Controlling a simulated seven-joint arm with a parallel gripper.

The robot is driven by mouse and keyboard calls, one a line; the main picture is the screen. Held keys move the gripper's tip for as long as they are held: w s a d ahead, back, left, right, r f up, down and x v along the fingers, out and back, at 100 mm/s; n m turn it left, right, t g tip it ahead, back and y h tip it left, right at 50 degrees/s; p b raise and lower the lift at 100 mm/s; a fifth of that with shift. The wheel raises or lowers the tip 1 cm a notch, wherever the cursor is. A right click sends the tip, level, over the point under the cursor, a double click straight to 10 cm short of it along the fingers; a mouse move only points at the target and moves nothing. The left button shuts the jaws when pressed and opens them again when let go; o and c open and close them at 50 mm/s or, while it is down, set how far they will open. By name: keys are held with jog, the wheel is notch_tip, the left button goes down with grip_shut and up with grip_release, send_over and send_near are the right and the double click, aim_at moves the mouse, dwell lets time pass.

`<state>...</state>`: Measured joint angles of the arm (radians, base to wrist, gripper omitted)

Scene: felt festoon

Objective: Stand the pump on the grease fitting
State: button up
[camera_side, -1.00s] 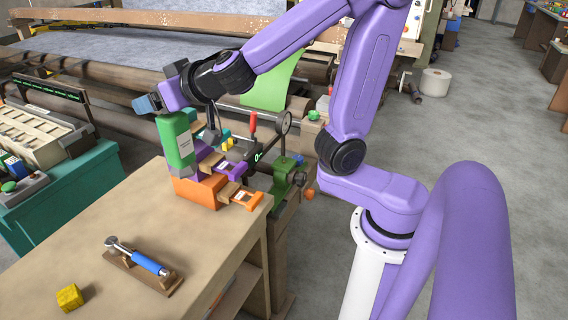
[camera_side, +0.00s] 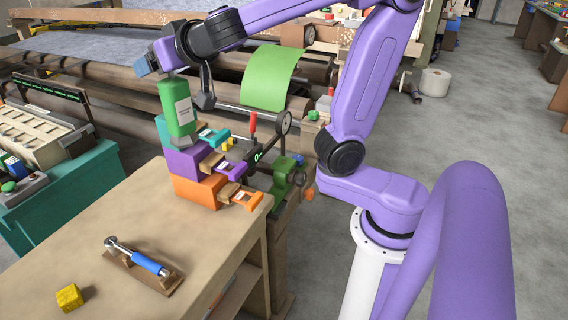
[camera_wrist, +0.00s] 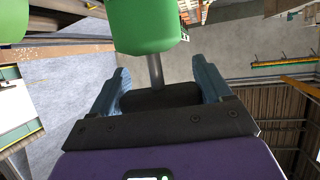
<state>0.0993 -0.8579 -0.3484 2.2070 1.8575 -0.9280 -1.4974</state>
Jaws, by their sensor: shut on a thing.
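The pump (camera_side: 178,108) is a green bottle-like body with a pale label and a grey lower end. It hangs nearly upright in the side view, over or in front of the stacked coloured boxes; I cannot tell whether it touches them. My gripper (camera_side: 150,60) is above it. In the wrist view, the blue fingers of my gripper (camera_wrist: 160,78) are shut on a dark piece at the end of a metal rod, and the green pump body (camera_wrist: 147,24) lies beyond. I cannot pick out the grease fitting in either view.
A stack of teal, purple and orange boxes (camera_side: 195,190) with small pulled-out drawers stands at the table's back corner. A blue-handled tool (camera_side: 148,263) on a wooden board and a yellow block (camera_side: 69,298) lie on the table (camera_side: 110,210). Large rollers are behind.

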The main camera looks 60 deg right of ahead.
jog(key=s+d+m+g+h, duration=0.2)
jog(key=d+m+g+h, duration=0.55)
jog(key=d, duration=1.15)
jog(key=s+d+m+g+h, duration=0.2)
jog(key=s+d+m+g, duration=0.9)
jog(key=s+d+m, duration=0.25)
notch_tip(320, 180, down, 18)
jog(key=n, duration=0.1)
jog(key=w+d+f, duration=0.8)
jog(key=w+f, duration=0.2)
jog(key=f, duration=0.3)
jog(key=shift+d, duration=0.4)
jog(key=shift+f, duration=0.1)
